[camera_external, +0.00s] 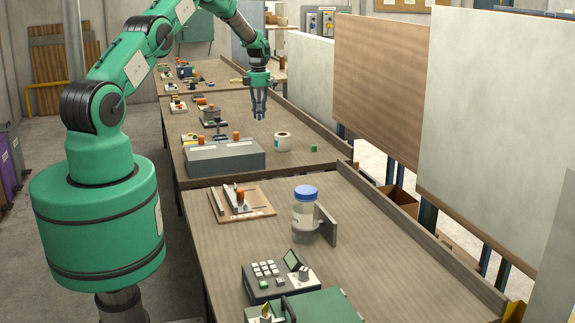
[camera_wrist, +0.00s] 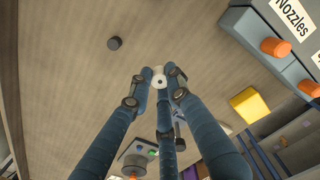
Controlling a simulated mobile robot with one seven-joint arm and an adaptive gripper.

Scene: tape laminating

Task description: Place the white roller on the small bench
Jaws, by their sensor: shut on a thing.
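My gripper (camera_external: 259,115) hangs fingers down over the second table. In the wrist view its blue fingers (camera_wrist: 160,82) are closed around a small white round piece with a hole in its face, seemingly the white roller (camera_wrist: 159,80). The fingers hide most of it, and it cannot be made out in the external view. It appears held above the tabletop. I cannot tell for certain which thing is the small bench.
A yellow block (camera_wrist: 249,104) and a dark puck (camera_wrist: 114,43) show in the wrist view. Bare tabletop lies around the puck.

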